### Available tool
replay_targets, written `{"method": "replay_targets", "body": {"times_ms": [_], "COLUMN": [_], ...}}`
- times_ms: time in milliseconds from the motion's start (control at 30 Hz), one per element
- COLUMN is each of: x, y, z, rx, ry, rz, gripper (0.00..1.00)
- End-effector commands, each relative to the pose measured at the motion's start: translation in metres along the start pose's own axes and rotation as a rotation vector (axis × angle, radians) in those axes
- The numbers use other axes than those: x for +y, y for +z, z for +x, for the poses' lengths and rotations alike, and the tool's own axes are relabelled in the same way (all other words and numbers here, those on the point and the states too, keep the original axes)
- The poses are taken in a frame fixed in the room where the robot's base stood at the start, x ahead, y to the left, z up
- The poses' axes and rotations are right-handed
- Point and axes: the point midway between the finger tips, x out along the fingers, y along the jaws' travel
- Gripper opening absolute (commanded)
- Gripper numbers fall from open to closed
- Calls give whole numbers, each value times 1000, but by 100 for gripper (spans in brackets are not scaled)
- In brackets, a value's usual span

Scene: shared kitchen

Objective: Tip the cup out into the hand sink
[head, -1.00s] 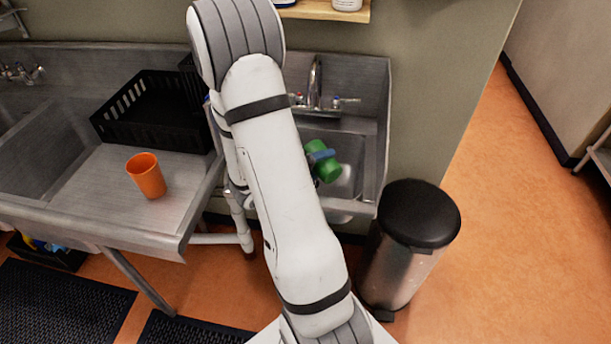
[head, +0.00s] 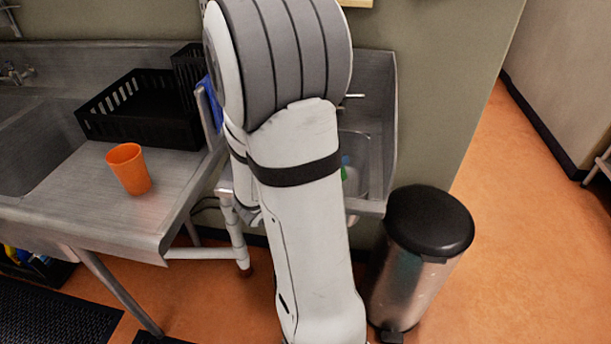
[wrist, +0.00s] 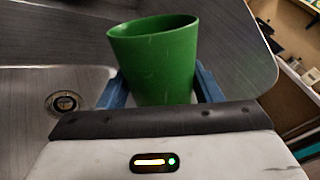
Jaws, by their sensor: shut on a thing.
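The green cup (wrist: 155,65) is held between the blue fingers of my gripper (wrist: 160,76), which is shut on its sides. In the wrist view its mouth points to the top of the picture; I cannot tell its true tilt or contents. In the head view only a sliver of the cup (head: 344,174) shows past my arm. The hand sink (head: 371,207) is the small steel basin on the wall, partly hidden by my arm. In the wrist view its drain (wrist: 63,102) shows left of the cup. The cup is over the basin.
An orange cup (head: 130,170) stands on the steel drainboard (head: 95,220) at left. A black crate (head: 140,128) is behind it. A lidded steel bin (head: 415,255) stands at the sink's right front. The orange floor is clear at right.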

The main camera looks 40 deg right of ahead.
Motion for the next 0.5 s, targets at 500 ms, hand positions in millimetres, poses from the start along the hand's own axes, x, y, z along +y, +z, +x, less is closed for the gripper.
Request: {"method": "replay_targets", "body": {"times_ms": [500], "x": [-13], "y": [-6], "z": [-2], "rx": [-47], "ry": [1], "rz": [199], "gripper": [35]}}
